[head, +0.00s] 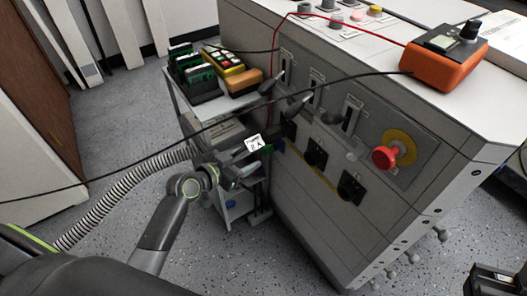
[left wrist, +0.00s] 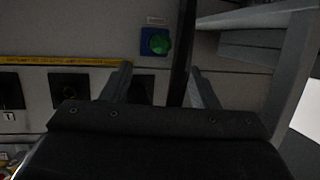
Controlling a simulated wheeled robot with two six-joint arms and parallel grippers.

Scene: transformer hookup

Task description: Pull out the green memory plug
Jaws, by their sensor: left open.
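The green memory plug (left wrist: 159,44) sits in a blue square socket (left wrist: 147,33) on the grey cabinet's side panel in the left wrist view. In the head view, a small part of the plug (head: 267,149) shows close to my left gripper (head: 247,172). My left gripper is open and empty. In the left wrist view its two fingers (left wrist: 161,72) point toward the panel, one on each side of the plug's line, with the plug still beyond the fingertips. A dark part at the lower right corner of the head view looks like my right gripper (head: 494,283), mostly cut off.
A grey cart (head: 228,105) with green and orange devices stands left of the cabinet (head: 300,200). Black sockets (head: 316,154) and a red emergency button (head: 384,157) are on the panel. A dark upright bar (left wrist: 181,60) stands close beside the plug. Cables cross above.

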